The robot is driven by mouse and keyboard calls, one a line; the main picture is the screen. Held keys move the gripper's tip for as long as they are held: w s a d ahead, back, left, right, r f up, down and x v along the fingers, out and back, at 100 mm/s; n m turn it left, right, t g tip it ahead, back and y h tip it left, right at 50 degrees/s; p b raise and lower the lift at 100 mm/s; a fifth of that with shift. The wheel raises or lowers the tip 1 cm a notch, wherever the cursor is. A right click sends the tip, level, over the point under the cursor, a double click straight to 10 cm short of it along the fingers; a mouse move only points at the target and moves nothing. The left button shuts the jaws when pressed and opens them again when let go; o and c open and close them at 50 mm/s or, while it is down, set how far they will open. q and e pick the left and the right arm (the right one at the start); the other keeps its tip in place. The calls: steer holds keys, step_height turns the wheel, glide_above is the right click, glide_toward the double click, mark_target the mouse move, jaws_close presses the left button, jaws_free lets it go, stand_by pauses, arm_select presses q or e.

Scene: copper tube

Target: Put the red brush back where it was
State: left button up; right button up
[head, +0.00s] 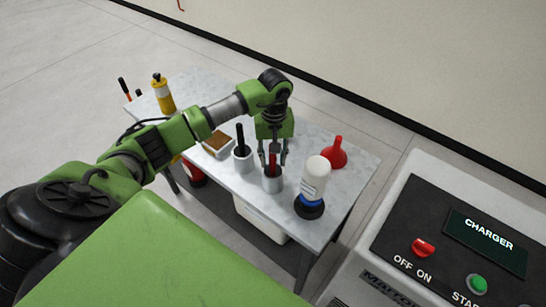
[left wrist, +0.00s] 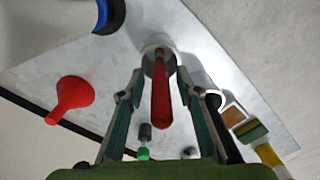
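The red brush (head: 272,161) stands with its handle up in a light grey cup (head: 272,184) on the table; its head is hidden inside the cup. In the left wrist view the red handle (left wrist: 161,95) points toward the camera, between the fingers. My left gripper (head: 272,163) points down over this cup. Its fingers (left wrist: 160,78) are open on both sides of the handle, with gaps visible between. The right gripper is not in view.
A second cup (head: 243,164) with a black-handled brush stands just left. A white bottle with a blue band (head: 314,180) and a red funnel (head: 335,154) stand at right. A brown-topped box (head: 217,143) and a yellow bottle (head: 163,96) are further left on the table (head: 345,185).

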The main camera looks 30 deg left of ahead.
arm_select(q)
steer(key=shift+r, duration=0.5)
step_height(320, 180, up, 11)
steer(key=b, duration=0.3)
steer(key=shift+w+r, duration=0.1)
stand_by(0.4)
